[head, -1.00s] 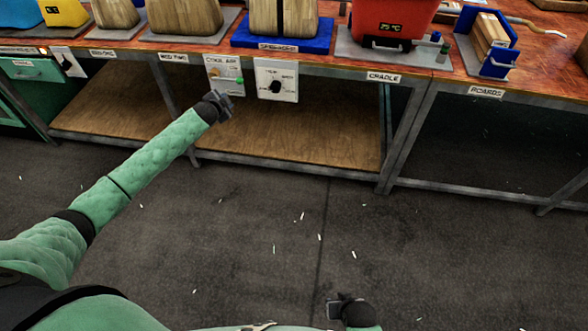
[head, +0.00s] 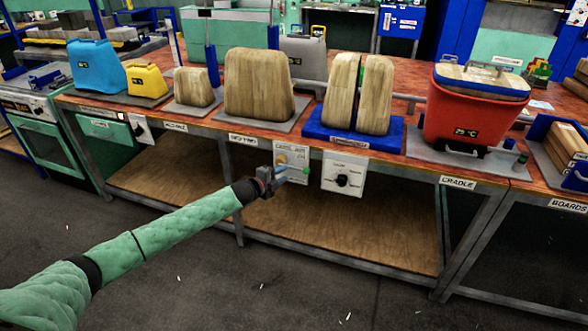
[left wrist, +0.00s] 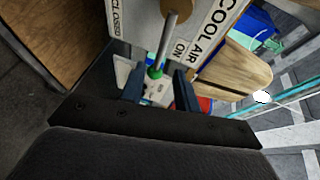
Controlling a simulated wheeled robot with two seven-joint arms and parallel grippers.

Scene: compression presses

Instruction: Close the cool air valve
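The cool air valve panel (head: 291,157) is a white plate below the table's front edge, labelled COOL AIR. Its lever has a green tip (head: 306,170) that points right in the head view. In the left wrist view the panel (left wrist: 211,35) shows the words CLOSED and ON, and the metal lever (left wrist: 166,42) lies close to ON. My left gripper (head: 279,175) is in front of the panel with its fingers apart. In the left wrist view the green tip (left wrist: 155,72) shows between the fingers; I cannot tell whether they touch it. My right gripper is out of view.
A second white panel (head: 345,174) with a black knob hangs just right of the valve. The table edge and steel frame are above and around it. On top stand wooden blocks (head: 261,84), a blue stand (head: 320,128) and a red container (head: 462,115). A wooden shelf (head: 345,235) lies below.

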